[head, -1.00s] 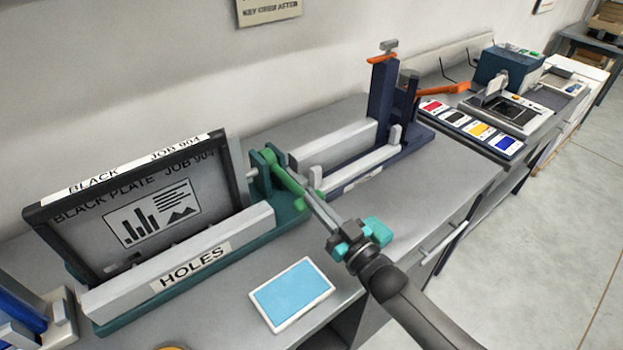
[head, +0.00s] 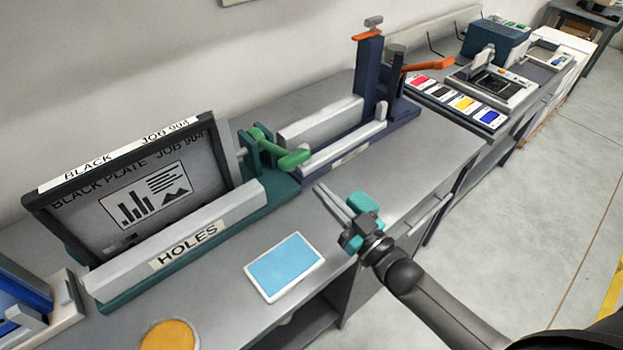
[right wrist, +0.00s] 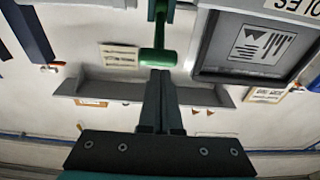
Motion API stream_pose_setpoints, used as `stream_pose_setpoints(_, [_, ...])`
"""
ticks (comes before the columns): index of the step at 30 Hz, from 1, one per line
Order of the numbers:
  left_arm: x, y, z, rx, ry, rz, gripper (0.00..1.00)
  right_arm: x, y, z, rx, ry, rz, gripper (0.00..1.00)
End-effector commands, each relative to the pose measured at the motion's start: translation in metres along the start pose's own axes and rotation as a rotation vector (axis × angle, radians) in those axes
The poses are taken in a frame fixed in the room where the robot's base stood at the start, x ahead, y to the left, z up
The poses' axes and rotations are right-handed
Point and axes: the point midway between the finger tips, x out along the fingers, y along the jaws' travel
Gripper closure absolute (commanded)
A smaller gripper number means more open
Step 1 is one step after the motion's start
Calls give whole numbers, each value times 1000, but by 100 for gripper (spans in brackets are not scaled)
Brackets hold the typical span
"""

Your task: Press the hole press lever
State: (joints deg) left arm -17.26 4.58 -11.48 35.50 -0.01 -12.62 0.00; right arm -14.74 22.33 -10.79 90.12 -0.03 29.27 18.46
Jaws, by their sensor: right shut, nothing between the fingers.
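The hole press (head: 186,245) is a grey and green device labelled HOLES at the left of the bench. The black-framed plate (head: 146,199), marked BLACK PLATE JOB 904, stands in it. Its green lever (head: 283,155) sits at the right end, with the handle pointing to the right and slightly down. It also shows in the right wrist view (right wrist: 158,57), just beyond the fingertips. My right gripper (head: 322,192) is shut and empty, in front of and to the right of the lever, apart from it in the head view. My left gripper is not in view.
A dark blue press with an orange lever (head: 428,66) stands behind to the right. A light blue pad (head: 286,266) and a round orange item (head: 170,336) lie at the bench front. Colour swatches (head: 456,100) lie farther right. The bench (head: 420,160) right of my gripper is clear.

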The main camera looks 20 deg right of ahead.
Motion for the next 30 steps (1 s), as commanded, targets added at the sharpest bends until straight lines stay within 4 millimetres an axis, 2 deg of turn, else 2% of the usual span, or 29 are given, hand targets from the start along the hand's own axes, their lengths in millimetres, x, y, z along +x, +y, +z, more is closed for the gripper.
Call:
stream_pose_setpoints(3, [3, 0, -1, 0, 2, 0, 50, -16, 0, 3, 0, 0, 0, 100])
stream_pose_setpoints(9, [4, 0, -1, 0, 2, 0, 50, -27, 0, 4, -1, 3, 0, 100])
stream_pose_setpoints(26, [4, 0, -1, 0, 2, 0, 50, -27, 0, 3, -1, 3, 1, 100])
stream_pose_setpoints(30, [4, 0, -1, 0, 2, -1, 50, -24, -2, 8, 0, -44, 21, 100])
